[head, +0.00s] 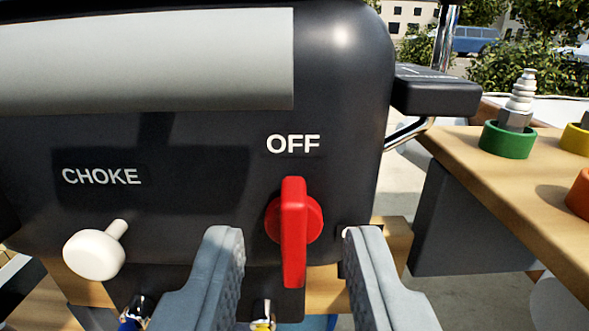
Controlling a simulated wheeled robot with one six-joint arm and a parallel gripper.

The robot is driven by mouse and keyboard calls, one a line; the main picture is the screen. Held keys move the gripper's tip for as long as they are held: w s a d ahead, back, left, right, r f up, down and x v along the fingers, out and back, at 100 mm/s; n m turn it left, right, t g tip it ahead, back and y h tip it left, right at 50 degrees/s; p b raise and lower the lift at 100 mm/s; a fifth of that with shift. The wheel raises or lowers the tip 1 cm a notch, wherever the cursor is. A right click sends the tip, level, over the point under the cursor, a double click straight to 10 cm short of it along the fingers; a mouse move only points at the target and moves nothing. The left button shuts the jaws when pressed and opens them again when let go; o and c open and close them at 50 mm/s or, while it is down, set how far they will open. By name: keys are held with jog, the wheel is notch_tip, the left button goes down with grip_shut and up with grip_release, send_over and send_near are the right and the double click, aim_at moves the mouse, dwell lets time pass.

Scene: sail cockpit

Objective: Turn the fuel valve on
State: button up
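The fuel valve (293,228) is a red lever on a round red hub, on the front of a black outboard engine housing. Its handle stands upright, with the upper end below the white word OFF (293,144). My gripper (295,240) is open, with one grey finger left of the lever and one right of it. Gaps show on both sides, and neither finger visibly touches it. The lower end of the lever hangs between the fingers.
A white choke knob (94,254) sticks out at the left under the word CHOKE. A black tiller handle (437,90) juts out at the upper right. A wooden bench (475,150) at the right carries a green ring (507,140) with a spark plug in it.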

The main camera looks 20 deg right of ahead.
aim_at(325, 207)
jog(key=shift+x, duration=1.3)
grip_shut()
jog(key=shift+m, duration=0.4)
jog(key=m, duration=0.5)
jog(key=shift+s+d+f+m, duration=0.15)
jog(key=shift+d+m, duration=0.25)
jog(key=m, duration=0.3)
jog(key=shift+d+f, duration=0.15)
jog(key=shift+d, duration=0.05)
jog(key=shift+s+d+f+m, duration=0.1)
jog(key=shift+m, duration=0.85)
jog(key=shift+f+m, duration=0.1)
jog(key=shift+m, duration=0.85)
